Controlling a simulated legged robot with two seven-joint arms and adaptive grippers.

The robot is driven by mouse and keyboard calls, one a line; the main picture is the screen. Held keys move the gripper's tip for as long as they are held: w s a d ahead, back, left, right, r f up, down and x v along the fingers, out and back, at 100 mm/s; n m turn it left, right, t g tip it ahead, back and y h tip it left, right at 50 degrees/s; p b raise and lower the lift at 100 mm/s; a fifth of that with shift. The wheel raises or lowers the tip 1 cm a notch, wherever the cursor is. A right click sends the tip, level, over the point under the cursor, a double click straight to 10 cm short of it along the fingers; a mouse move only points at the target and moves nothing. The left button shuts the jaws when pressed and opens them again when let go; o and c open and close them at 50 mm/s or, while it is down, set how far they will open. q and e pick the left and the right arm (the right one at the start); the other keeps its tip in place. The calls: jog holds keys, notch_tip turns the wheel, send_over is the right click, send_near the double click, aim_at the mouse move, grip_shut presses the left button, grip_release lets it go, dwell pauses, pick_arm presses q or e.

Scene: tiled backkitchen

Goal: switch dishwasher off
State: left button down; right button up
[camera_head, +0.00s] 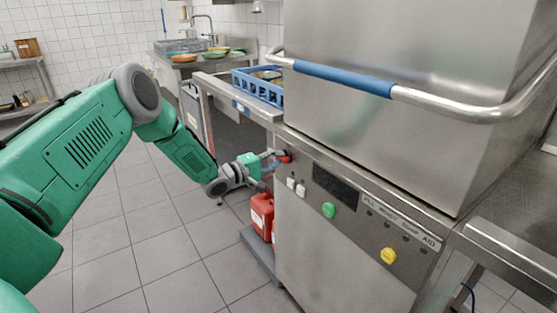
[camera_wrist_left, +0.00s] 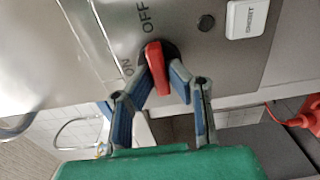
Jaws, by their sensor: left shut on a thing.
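The dishwasher (camera_head: 345,235) is a large steel hood machine with a front control panel. Its red rotary switch (camera_head: 285,159) sits at the panel's upper left corner. In the left wrist view the red switch (camera_wrist_left: 157,68) stands on a dark round base between the printed words ON and OFF. The lever's upper end lies near OFF; the exact setting is hard to read. My left gripper (camera_head: 272,160) reaches the switch from the left. In the left wrist view my left gripper's (camera_wrist_left: 160,78) blue-grey fingers are shut on the lever, one on each side. My right gripper is out of view.
A blue-gripped handle bar (camera_head: 344,78) juts out above. A blue rack (camera_head: 258,86) stands on the counter behind. Red canisters (camera_head: 262,214) stand below my left gripper. The tiled floor at left is clear.

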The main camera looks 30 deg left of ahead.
pick_arm(q)
jog(key=shift+w+a+r, duration=0.1)
jog(key=shift+a, duration=0.2)
jog(key=c, duration=1.6)
grip_release()
jog(key=shift+o, duration=0.2)
jog(key=shift+a+f, duration=0.1)
jog(key=shift+f, duration=0.15)
jog(key=v, duration=1.2)
jog(key=shift+f, duration=0.1)
